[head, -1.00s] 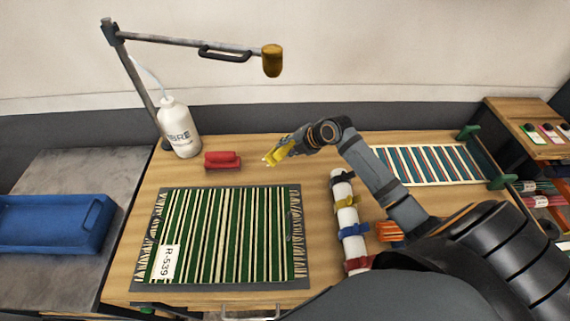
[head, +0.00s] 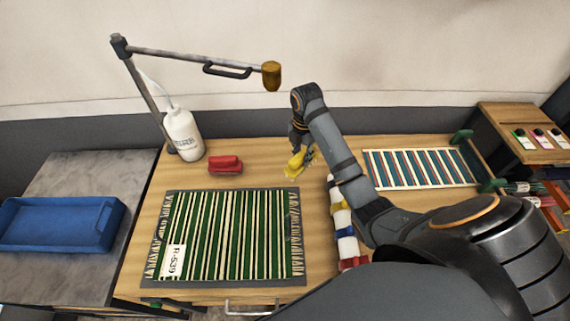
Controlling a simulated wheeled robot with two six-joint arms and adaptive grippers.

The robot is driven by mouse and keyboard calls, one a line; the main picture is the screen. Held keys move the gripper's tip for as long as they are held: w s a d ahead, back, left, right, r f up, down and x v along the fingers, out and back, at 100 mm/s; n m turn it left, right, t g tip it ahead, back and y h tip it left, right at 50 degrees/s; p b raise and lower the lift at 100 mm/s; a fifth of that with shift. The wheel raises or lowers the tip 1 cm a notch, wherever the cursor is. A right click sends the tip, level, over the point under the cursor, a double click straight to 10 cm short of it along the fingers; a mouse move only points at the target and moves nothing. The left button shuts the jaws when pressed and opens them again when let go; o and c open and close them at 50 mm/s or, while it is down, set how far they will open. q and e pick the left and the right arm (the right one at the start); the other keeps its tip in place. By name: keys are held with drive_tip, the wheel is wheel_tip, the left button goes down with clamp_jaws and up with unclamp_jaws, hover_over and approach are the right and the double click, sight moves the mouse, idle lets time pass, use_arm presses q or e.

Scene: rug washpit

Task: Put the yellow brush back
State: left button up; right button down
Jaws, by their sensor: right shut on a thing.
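The yellow brush (head: 294,165) is at the back middle of the wooden table, just beyond the striped rug's far right corner. My right gripper (head: 302,158) points down and is shut on the yellow brush. I cannot tell whether the brush touches the table. A red brush (head: 225,165) lies on the table to the left of it, behind the green striped rug (head: 225,235). My left gripper is not in view.
A white bottle (head: 183,135) stands at the back left under a jointed lamp-like arm (head: 190,57). A white roll with coloured bands (head: 342,220) lies right of the rug. A small striped weaving (head: 420,168) lies back right. A blue tray (head: 60,224) sits on the grey bench.

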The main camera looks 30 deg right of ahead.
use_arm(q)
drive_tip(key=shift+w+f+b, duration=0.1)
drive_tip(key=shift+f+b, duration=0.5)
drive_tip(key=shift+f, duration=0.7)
use_arm(e)
drive_tip(key=shift+w+a+f, duration=0.2)
drive_tip(key=shift+w+f, duration=1.4)
drive_tip(key=shift+f, duration=0.25)
drive_tip(key=shift+w+a+f, duration=0.2)
drive_tip(key=shift+w+f, duration=1.45)
drive_tip(key=shift+f, duration=0.25)
drive_tip(key=shift+w+a+f, duration=0.2)
drive_tip(key=shift+w+f, duration=1.4)
drive_tip(key=shift+f, duration=0.25)
drive_tip(key=shift+f, duration=0.1)
drive_tip(key=c, duration=1.1)
unclamp_jaws()
drive_tip(key=shift+o, duration=0.2)
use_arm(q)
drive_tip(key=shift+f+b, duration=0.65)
use_arm(e)
wheel_tip(320, 180, up, 8)
